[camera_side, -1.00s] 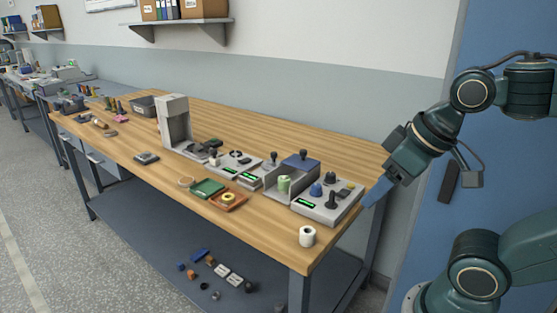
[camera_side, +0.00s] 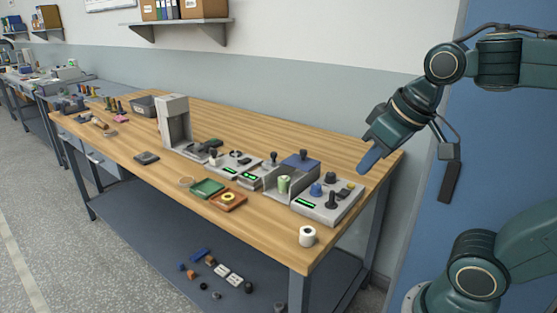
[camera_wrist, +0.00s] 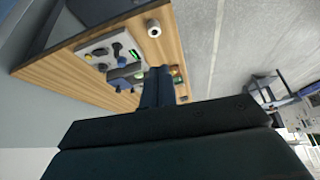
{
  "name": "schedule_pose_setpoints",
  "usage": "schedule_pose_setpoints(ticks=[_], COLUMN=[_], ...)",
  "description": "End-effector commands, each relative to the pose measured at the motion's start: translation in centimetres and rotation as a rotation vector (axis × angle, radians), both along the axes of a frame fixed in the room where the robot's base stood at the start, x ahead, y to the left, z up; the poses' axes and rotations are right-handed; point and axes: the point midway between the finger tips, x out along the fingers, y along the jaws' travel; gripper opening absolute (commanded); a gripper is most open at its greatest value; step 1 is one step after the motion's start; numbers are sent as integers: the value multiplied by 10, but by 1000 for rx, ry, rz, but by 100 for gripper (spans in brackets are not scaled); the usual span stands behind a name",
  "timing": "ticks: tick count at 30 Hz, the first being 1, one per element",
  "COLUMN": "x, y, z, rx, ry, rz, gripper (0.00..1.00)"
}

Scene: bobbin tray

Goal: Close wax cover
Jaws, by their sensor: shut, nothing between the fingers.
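A blue cover with a dark knob (camera_side: 300,160) sits at the back of a grey walled unit on the bench; it looks like the wax cover, and it seems raised behind a green spool (camera_side: 284,184). I cannot tell its exact hinge or tilt. My gripper (camera_side: 371,158) is shut and empty, in the air to the right of the unit and above the bench's right end. In the wrist view its blue fingers (camera_wrist: 157,86) lie together and hide part of the bench units behind them.
A grey control panel (camera_side: 320,212) with several knobs stands at the bench's right end. A white roll (camera_side: 307,236) stands near the front edge. A green tray (camera_side: 206,188) and an orange tray (camera_side: 228,207) lie further left. A tall grey unit (camera_side: 174,125) stands behind.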

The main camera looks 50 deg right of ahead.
Motion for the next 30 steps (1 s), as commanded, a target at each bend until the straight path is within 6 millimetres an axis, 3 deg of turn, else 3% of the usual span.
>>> schedule_pose_setpoints(ticks=[7,15,22,30], x=[55,116,166,219], y=[-30,-69,-107,-156], z=[29,48,52,42], rx=[4,12,21,36], ry=[24,47,63,81], rz=[-159,-337,-491,-670], gripper=[0,0,0,0])
